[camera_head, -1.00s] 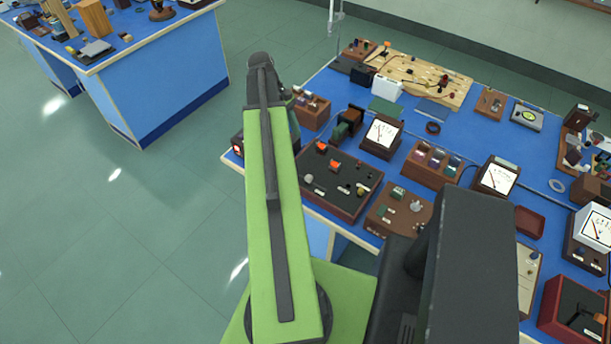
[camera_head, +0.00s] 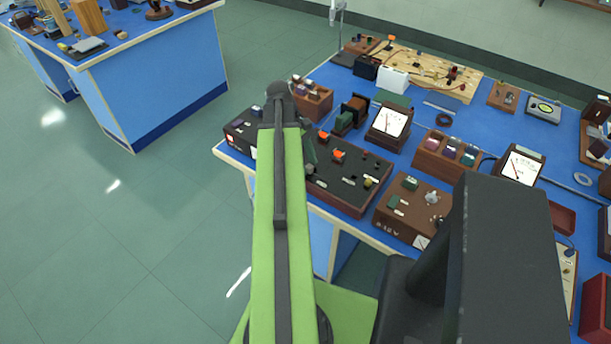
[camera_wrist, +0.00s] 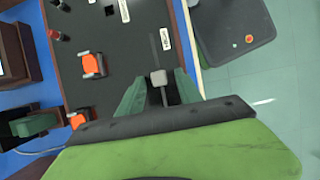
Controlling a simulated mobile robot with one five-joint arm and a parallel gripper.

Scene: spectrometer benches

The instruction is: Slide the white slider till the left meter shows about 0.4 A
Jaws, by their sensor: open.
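The white slider (camera_wrist: 158,77) is a small pale knob on a black panel in the wrist view, with a dark slot running away from it. My gripper (camera_wrist: 158,84) is open, its two green fingers either side of the knob with gaps showing. In the head view the slider is hidden by my arm, and only part of my gripper shows beside the black panel (camera_head: 338,190). The left meter (camera_head: 391,121) has a white dial facing the camera, behind the panel. Its needle is too small to read.
Orange terminals (camera_wrist: 94,64) stand left of my gripper on the panel. A brown box with knobs (camera_head: 405,212) sits to the panel's right, and a second meter (camera_head: 521,166) stands farther right. Open floor (camera_wrist: 245,120) lies beyond the bench edge.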

